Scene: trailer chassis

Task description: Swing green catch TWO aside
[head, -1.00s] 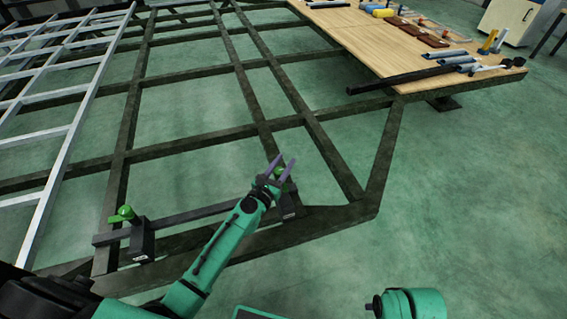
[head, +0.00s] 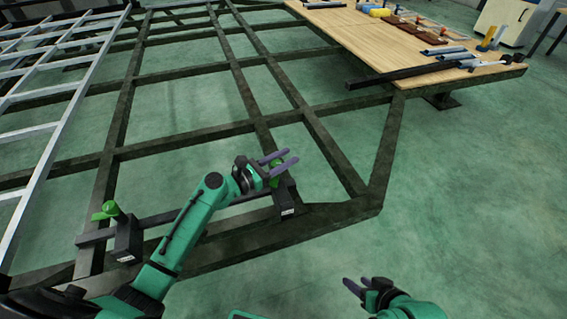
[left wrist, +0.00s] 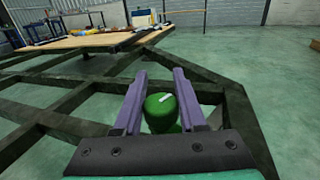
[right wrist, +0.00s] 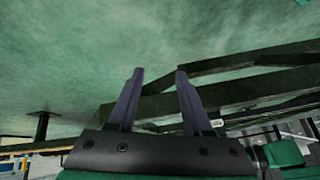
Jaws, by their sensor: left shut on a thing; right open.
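Two green catches sit on dark blocks along the near frame rail. The left catch (head: 109,211) stands on its block with nothing touching it. The right catch (head: 278,168) is partly hidden behind my left gripper (head: 283,158). In the left wrist view, a rounded green catch (left wrist: 161,106) with a small white label lies between the purple fingers of my left gripper (left wrist: 160,78), which is shut on it. I cannot read the number on either catch. My right gripper (head: 355,283) is open and empty, low over the floor at the front right; its spread fingers (right wrist: 160,75) show in the right wrist view.
A dark bar (head: 165,219) runs between the blocks. The dark chassis frame (head: 120,120) spreads behind, with a pale ladder-like frame (head: 62,130) at left. A wooden deck (head: 400,55) with tools lies at back right. Green floor (head: 470,180) is clear at right.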

